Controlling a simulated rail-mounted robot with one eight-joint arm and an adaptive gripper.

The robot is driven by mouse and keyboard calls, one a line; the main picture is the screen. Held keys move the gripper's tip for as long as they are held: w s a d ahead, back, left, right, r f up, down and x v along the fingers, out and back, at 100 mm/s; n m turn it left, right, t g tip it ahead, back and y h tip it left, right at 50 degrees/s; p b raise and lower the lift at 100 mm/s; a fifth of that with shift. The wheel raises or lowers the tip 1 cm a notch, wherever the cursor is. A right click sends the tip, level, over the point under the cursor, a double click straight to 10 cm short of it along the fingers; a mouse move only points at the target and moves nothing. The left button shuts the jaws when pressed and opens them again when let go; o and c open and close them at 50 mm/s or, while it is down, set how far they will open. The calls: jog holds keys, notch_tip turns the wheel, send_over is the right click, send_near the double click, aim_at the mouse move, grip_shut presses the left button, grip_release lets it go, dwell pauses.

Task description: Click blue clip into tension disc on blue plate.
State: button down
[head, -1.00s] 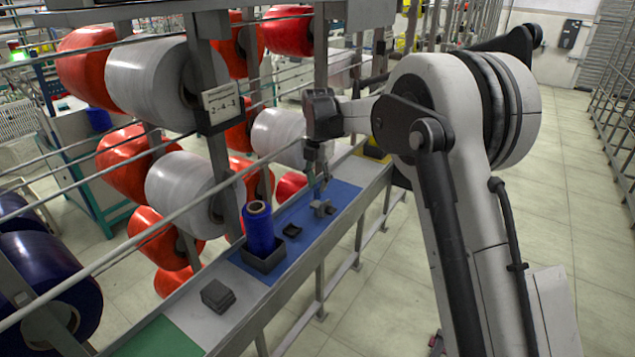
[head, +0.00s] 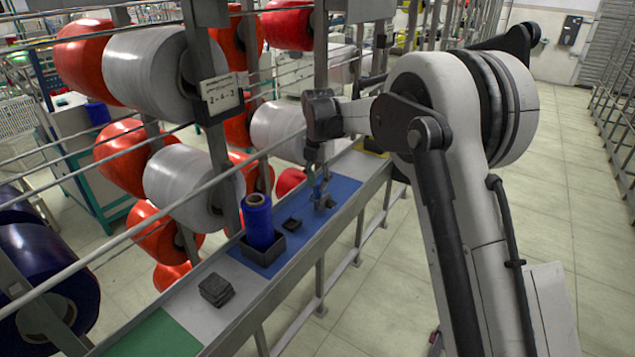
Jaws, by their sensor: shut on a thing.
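My gripper (head: 318,186) is small and far off in the head view, pointing down over the blue plate (head: 342,190) on the long rail table. It is shut on the blue clip (head: 318,190), of which only a small bit of blue shows between the fingers. The grey tension disc (head: 326,204) stands on the blue plate directly below the fingertips. The clip looks very near or touching it; I cannot tell which, nor whether the clip is seated.
A blue bobbin (head: 258,222) stands upright in a black holder (head: 264,252) nearer along the table. A small black piece (head: 292,223) lies between it and the disc. A dark block (head: 216,290) sits on the grey section. Bars and large red and white spools (head: 192,188) line the left side.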

jog(key=c, duration=1.5)
grip_release()
jog(key=shift+r, duration=0.1)
notch_tip(320, 180, up, 12)
jog(key=s+d+r+m+t+b, duration=0.2)
jog(key=s+d+r+m, duration=0.4)
jog(key=s+d+m, duration=0.4)
jog(key=s+d+f+m+t+b, duration=0.15)
jog(key=s+d+m, duration=0.4)
jog(key=s, duration=0.55)
jog(key=s+d+f+m+t+b, duration=0.1)
jog(key=s+d+f+m+t, duration=0.2)
jog(key=s+m, duration=0.6)
jog(key=s+d+f+m, duration=0.1)
jog(key=s+f, duration=0.1)
jog(key=s, duration=0.2)
jog(key=s+d+f+m, duration=0.1)
jog(key=s+f+m, duration=0.1)
jog(key=s+f, duration=0.1)
jog(key=s+d+f+m, duration=0.2)
jog(key=s+f, duration=0.1)
jog(key=s, duration=0.2)
jog(key=shift+s+d+f+t+b, duration=0.1)
jog(key=shift+s+f+t+b, duration=0.1)
jog(key=shift+t+b, duration=0.1)
